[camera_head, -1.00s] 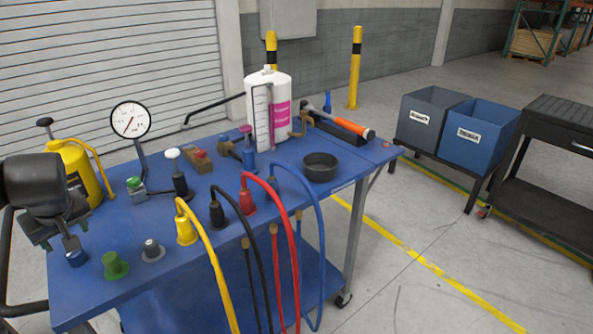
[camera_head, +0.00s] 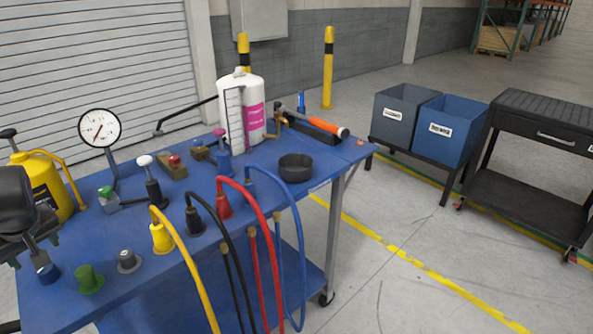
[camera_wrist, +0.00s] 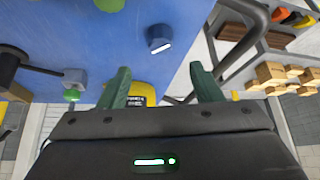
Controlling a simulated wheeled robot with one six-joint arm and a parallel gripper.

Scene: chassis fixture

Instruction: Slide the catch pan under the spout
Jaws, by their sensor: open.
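The catch pan (camera_head: 296,170) is a round, shallow black pan near the right end of the blue table. It looks empty and stands apart from other things. Behind it stands a white tank (camera_head: 256,112) with a pink label. A brass tap (camera_head: 277,126), which looks like the spout, sticks out at the tank's right side, behind and left of the pan. My gripper (camera_wrist: 161,86) is open and empty in the wrist view, with two green fingers. In the head view it is at the left edge, partly cut off, far from the pan, near a blue knob (camera_wrist: 158,38).
An orange-handled tool (camera_head: 325,128) lies behind the pan. A red hose (camera_head: 262,215) and a blue hose (camera_head: 297,235) arch over the table's front edge, left of the pan. A pressure gauge (camera_head: 99,128) and a yellow bottle (camera_head: 40,185) stand at left. Open floor lies right of the table.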

